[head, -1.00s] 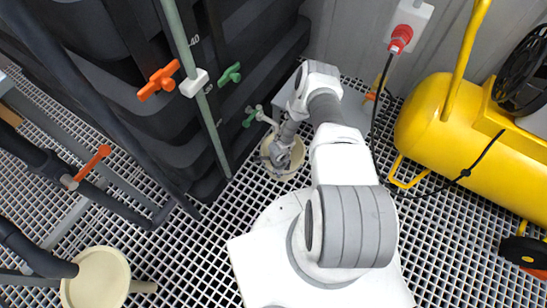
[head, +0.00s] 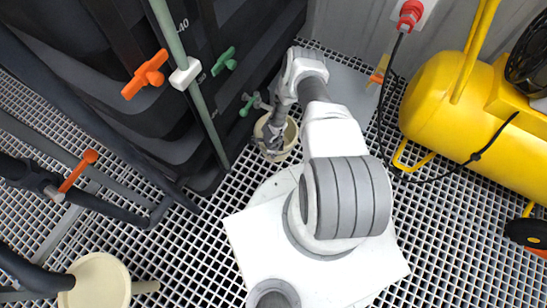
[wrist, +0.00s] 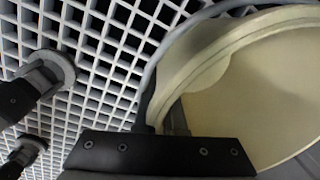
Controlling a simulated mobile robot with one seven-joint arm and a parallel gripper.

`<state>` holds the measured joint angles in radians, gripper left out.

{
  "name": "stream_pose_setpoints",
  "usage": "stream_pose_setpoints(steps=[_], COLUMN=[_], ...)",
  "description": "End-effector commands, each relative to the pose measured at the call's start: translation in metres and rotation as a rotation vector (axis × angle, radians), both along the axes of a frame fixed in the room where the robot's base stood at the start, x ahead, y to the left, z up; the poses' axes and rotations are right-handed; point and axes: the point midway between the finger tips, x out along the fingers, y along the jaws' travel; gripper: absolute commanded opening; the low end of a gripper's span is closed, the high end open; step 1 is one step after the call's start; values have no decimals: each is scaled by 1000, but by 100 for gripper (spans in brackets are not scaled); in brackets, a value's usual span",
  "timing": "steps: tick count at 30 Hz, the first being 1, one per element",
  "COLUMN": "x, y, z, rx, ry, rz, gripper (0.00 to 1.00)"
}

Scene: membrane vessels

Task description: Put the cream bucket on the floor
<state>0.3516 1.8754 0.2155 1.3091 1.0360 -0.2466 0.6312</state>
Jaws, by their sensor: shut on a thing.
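The cream bucket (head: 290,137) shows in the head view beside the black tank, partly hidden by my arm and gripper (head: 272,148). In the wrist view the bucket (wrist: 255,95) fills the right side, with its pale rim and open inside towards the camera. My gripper (wrist: 165,118) is shut at the bucket's near edge, where the grey handle meets the rim. The bucket is over the white floor grating (wrist: 110,35). I cannot tell whether its base touches the grating.
A black ribbed tank (head: 110,95) with orange and green valve handles stands close on the left. A yellow compressor (head: 450,115) with a black cable is on the right. A round cream object (head: 100,282) is at the lower left. Open grating lies between.

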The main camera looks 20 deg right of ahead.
Motion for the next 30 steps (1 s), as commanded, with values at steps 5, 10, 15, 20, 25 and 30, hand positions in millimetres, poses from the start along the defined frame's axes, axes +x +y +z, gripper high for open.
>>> stream_pose_setpoints(steps=[5, 10, 15, 20, 25, 30], x=[0, 0, 1, 1, 0, 0], y=[0, 0, -1, 0, 0, 0], z=[-16, -40, -40, -41, -42, -42], rx=[-1, -2, -1, -1, 0, 0], ry=[-1, 0, -2, 0, 0, 0], rz=[1, 1, 2, 1, 0, 0], gripper=[0, 0, 0, 0, 27, 37])
